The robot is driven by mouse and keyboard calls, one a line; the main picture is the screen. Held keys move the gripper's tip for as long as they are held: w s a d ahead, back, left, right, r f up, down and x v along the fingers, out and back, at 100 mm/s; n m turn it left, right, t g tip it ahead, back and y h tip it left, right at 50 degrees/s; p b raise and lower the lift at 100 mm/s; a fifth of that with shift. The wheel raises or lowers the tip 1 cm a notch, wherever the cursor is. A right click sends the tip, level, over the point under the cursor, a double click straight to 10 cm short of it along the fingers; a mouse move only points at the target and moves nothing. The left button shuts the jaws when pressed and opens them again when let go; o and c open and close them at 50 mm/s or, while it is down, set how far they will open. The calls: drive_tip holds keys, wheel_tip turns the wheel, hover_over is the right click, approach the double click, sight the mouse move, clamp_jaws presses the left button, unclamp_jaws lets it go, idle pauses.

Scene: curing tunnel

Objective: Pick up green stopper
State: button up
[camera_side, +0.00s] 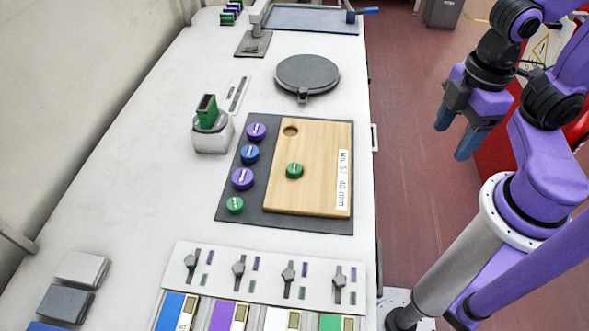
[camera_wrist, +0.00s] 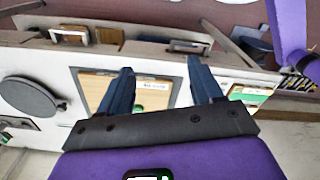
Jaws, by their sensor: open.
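Two round green stoppers show in the side view. One green stopper (camera_side: 295,171) sits on a wooden board (camera_side: 320,140), below the board's round hole. The other green stopper (camera_side: 235,205) lies on the dark mat (camera_side: 285,222), left of the board. My gripper (camera_side: 452,140) is open and empty, up to the right of the table and well apart from both. In the wrist view my open fingers (camera_wrist: 160,64) frame part of the board (camera_wrist: 95,86). A green patch (camera_wrist: 138,108) shows beside the left finger, mostly hidden by my gripper.
Two purple stoppers (camera_side: 256,131) and a blue one (camera_side: 250,153) line the mat's left side. A grey holder (camera_side: 212,137) with a green piece stands left. A dark round plate (camera_side: 307,74) lies behind. A panel with several knobs (camera_side: 240,272) is in front.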

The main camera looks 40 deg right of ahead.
drive_tip(key=n+h, duration=0.5)
drive_tip(key=n, duration=0.3)
hover_over(296, 167)
drive_tip(key=s+a, duration=0.2)
drive_tip(key=a, duration=0.5)
drive_tip(key=f, duration=0.2)
drive_tip(key=shift+t, duration=0.3)
drive_tip(key=x, duration=1.6)
drive_tip(key=shift+w+f, duration=0.25)
drive_tip(key=shift+w, duration=0.15)
drive_tip(key=shift+d, duration=0.15)
drive_tip(key=c, duration=1.1)
